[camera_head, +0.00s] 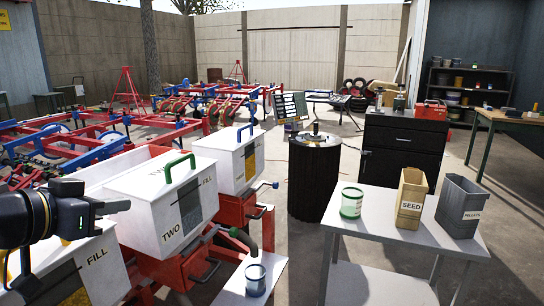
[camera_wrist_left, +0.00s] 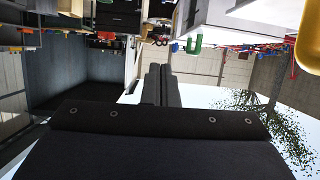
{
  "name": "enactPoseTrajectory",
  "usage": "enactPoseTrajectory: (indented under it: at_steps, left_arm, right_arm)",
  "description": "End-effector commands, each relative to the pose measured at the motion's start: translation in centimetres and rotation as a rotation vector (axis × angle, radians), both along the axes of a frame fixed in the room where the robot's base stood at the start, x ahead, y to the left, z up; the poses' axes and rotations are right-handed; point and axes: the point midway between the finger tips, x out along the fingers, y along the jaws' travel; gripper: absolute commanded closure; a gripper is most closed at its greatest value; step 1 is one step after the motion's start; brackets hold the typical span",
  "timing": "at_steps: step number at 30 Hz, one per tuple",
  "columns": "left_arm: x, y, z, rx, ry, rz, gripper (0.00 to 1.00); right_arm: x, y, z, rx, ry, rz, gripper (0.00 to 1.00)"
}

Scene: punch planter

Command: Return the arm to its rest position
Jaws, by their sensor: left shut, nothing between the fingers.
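My left gripper (camera_head: 118,207) reaches in from the left edge in the head view, above the white planter boxes. Its two dark fingers are together with nothing between them, as the left wrist view (camera_wrist_left: 161,72) also shows. It is apart from the box marked TWO (camera_head: 172,205), which has a green handle (camera_head: 180,162). That wrist view is upside down, with the green handle (camera_wrist_left: 194,42) beyond the fingers. My right gripper is in neither view.
A white box with a blue handle (camera_head: 244,132) stands behind. A blue-grey cup (camera_head: 255,280) sits on a small white shelf. At right, a white table (camera_head: 375,207) bears a green-white can (camera_head: 351,202), a SEED bin (camera_head: 411,197) and a grey PELLETS bin (camera_head: 462,207). Floor between is open.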

Motion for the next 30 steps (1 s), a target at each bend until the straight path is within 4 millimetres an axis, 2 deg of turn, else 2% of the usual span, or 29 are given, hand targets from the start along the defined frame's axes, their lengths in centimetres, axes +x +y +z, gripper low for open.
enactPoseTrajectory:
  at_steps: [8, 18, 26, 30]
  left_arm:
    - [-4.3, -1.5, -7.5, -0.075, 0.211, 0.039, 1.0]
    - [-12.8, -3.8, -20.0, -0.181, 0.562, 0.159, 1.0]
    - [-18.8, -5.2, -27.4, -0.224, 0.766, 0.259, 1.0]
    - [-18.7, -5.2, -23.7, -0.227, 0.77, 0.265, 1.0]
  right_arm:
    - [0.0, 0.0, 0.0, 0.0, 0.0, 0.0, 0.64]
    - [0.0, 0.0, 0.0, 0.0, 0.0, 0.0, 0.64]
    - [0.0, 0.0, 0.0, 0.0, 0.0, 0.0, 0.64]
    - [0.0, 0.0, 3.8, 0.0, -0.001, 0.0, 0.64]
